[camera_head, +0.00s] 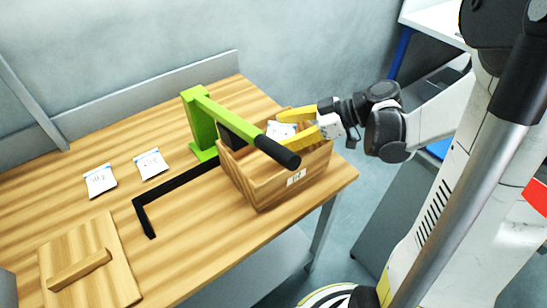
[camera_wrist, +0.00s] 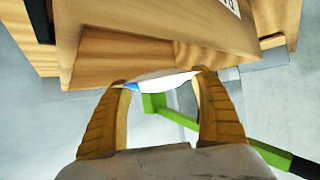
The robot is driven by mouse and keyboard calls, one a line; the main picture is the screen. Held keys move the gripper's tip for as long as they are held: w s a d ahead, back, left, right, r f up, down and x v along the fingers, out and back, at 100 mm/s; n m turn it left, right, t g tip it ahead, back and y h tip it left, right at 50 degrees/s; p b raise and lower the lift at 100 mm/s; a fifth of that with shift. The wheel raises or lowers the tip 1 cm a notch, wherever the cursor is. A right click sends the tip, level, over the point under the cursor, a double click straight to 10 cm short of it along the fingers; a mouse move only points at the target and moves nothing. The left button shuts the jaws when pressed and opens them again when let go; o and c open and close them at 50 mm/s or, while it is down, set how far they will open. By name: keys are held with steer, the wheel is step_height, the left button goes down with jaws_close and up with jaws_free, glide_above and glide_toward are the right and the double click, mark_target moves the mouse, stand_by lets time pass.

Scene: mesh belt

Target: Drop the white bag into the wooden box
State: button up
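The white bag (camera_head: 281,130) sits between my gripper's two yellow fingertips, over the wooden box. In the wrist view the bag (camera_wrist: 162,82) spans from one fingertip to the other, with a blue patch at its left end. My gripper (camera_head: 270,129) appears shut on the bag's two sides, its fingers wide apart; it also shows in the wrist view (camera_wrist: 165,80). The wooden box (camera_head: 262,190) stands at the table's right end with a white label on its front. Part of the box's inside is hidden by my gripper and the black handle.
A green press (camera_head: 196,125) with a black-gripped lever (camera_head: 277,152) reaches across the box's left and front side. Two other white bags (camera_head: 100,181) (camera_head: 151,164) lie on the table's left. A wooden board with a handle (camera_head: 90,265) lies at front left.

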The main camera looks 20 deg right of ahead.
steer(key=o, duration=0.4)
steer(key=shift+d, duration=0.1)
steer(key=v, duration=1.2)
